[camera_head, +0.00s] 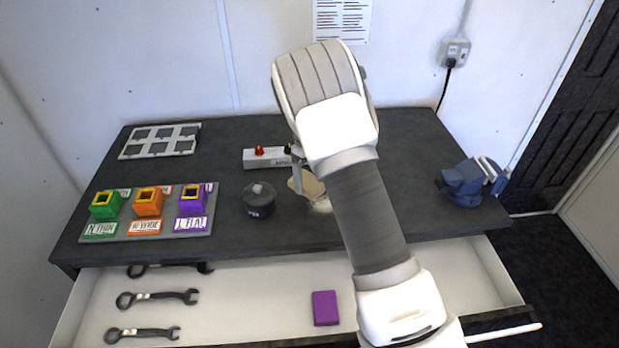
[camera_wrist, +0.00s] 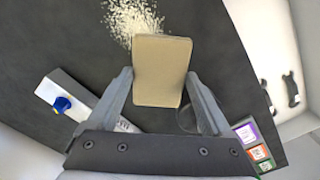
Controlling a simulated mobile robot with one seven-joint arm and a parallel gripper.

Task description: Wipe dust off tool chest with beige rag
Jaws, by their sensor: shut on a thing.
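The beige rag (camera_wrist: 162,70) is a flat rectangular block between the two fingers of my gripper (camera_wrist: 159,80) in the wrist view. My gripper is shut on it. In the head view the rag (camera_head: 306,186) shows low over the middle of the dark top of the tool chest (camera_head: 410,150), partly hidden by my arm. A pale speckled patch of dust (camera_wrist: 131,18) lies on the top just beyond the rag's far edge in the wrist view. In the head view a bit of the dust (camera_head: 322,206) shows beside my forearm. I cannot tell whether the rag touches the top.
A dark round container (camera_head: 259,201) stands left of the rag, and a white block with red and black knobs (camera_head: 266,157) behind it. A tray with coloured boxes (camera_head: 150,211) is at left, a blue vise (camera_head: 467,183) at right. The open front drawer (camera_head: 250,300) holds wrenches and a purple block (camera_head: 325,308).

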